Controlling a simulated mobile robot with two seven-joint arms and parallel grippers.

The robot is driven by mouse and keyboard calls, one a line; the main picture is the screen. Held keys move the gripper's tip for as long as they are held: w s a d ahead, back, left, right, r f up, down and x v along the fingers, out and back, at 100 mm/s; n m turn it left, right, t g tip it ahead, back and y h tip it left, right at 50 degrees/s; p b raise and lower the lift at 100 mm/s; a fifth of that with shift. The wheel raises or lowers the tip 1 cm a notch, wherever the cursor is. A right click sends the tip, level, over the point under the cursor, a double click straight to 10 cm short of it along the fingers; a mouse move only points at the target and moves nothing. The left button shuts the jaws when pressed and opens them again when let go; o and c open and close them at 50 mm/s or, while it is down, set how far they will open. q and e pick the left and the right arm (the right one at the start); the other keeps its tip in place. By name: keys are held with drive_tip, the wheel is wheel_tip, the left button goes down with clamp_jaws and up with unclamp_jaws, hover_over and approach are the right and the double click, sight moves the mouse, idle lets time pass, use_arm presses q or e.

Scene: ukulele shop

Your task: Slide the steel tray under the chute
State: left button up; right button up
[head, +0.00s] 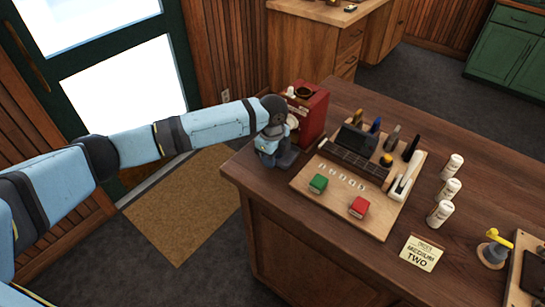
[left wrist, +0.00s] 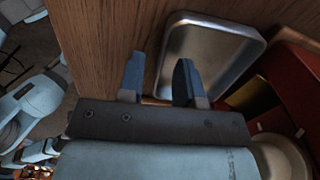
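The steel tray (left wrist: 213,52) is a shallow, shiny, rounded-corner tray on the brown wood top in the left wrist view. In the head view I cannot make it out behind my left gripper (head: 284,158). In the left wrist view my left gripper (left wrist: 159,80) is open, with a wide gap between its blue fingers. The tray's left rim shows between the fingers, and the right finger overlaps the tray. I cannot tell whether they touch. The red machine (head: 315,112) stands beside the gripper; its red side (left wrist: 288,72) is right of the tray. The chute is not clearly visible. My right gripper is not in view.
The counter's left edge is close to the gripper.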

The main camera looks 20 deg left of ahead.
use_arm(q)
wheel_tip(320, 180, up, 13)
drive_tip(key=b, duration=0.1)
drive_tip(key=shift+r, duration=0.2)
idle(0.4)
